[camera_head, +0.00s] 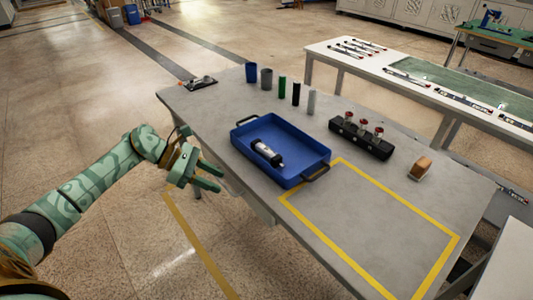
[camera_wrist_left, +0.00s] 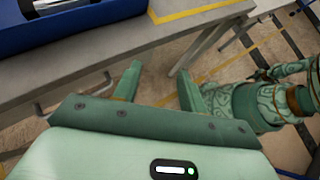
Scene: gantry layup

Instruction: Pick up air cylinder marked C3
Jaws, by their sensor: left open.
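A cylinder (camera_head: 266,152), white and black with a metal end, lies on its side in the blue tray (camera_head: 305,169) on the grey table. I cannot read a marking on it. My left gripper (camera_head: 214,179) is open and empty, left of the tray and apart from it, by the table's near left edge. In the left wrist view the open fingers (camera_wrist_left: 159,78) have nothing between them. The tray's edge (camera_wrist_left: 90,17) shows at the top left there, with part of a pale object inside. My right gripper cannot be made out in either view.
Blue and grey cups (camera_head: 266,78), several upright cylinders (camera_head: 296,93), a black block with red-topped parts (camera_head: 360,138) and a brown-topped block (camera_head: 420,167) stand on the table. A yellow-taped rectangle (camera_head: 375,225) is empty. A dark flat item (camera_head: 200,83) lies at the far corner.

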